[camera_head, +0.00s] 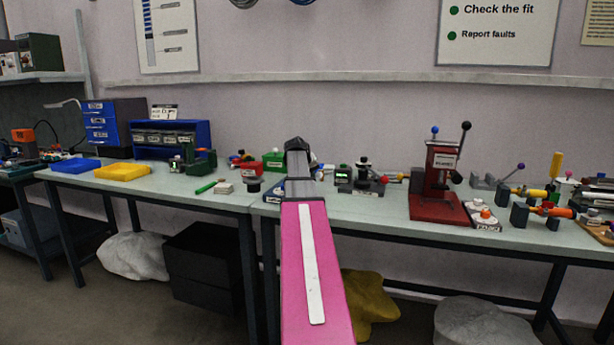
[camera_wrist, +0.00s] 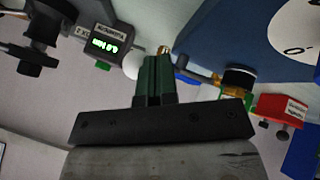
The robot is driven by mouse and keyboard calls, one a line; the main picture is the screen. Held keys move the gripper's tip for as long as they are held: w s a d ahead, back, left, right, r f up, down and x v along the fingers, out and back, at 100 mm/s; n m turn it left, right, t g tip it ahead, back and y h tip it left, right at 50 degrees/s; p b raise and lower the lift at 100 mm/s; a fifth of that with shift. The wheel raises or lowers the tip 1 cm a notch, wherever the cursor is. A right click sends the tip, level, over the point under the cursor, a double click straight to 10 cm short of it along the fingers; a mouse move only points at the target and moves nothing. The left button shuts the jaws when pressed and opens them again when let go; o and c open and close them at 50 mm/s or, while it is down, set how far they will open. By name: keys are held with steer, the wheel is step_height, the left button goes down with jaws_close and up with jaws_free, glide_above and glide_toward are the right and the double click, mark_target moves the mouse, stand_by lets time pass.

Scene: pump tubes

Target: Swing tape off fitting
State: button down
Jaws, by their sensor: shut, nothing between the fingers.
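My gripper (camera_wrist: 155,72) shows in the wrist view with its two green fingers side by side and shut, with nothing held. A small brass-coloured piece (camera_wrist: 163,49) shows at the fingertips; I cannot tell whether they touch it. A white rounded item (camera_wrist: 135,64) is just left of the fingers; I cannot tell whether it is the tape. A brass fitting (camera_wrist: 217,79) lies to the right of the fingers, close to a black round part. In the head view my gripper (camera_head: 296,146) is over the bench, and its own wrist hides the fingers and what is under them.
A meter with a green display (camera_wrist: 105,45) stands left of the fingers, and it also shows in the head view (camera_head: 343,176). A red box (camera_wrist: 281,109) is at the right. A red press (camera_head: 438,180) stands further right on the bench (camera_head: 385,207). Yellow and blue trays are left.

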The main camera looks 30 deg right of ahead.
mark_target(318, 174)
steer(key=d+n, duration=0.1)
steer(key=d+n+t+y, duration=0.1)
steer(key=shift+s+n+t, duration=0.3)
steer(key=shift+s, duration=0.1)
steer(key=shift+d, duration=0.55)
steer(key=shift+s+a+f, duration=0.1)
steer(key=shift+a, duration=0.25)
steer(key=a, duration=0.4)
steer(key=shift+s+a, duration=0.1)
steer(key=shift+s, duration=0.15)
steer(key=v, duration=0.9)
steer(key=shift+d, duration=0.25)
steer(key=shift+s, duration=0.1)
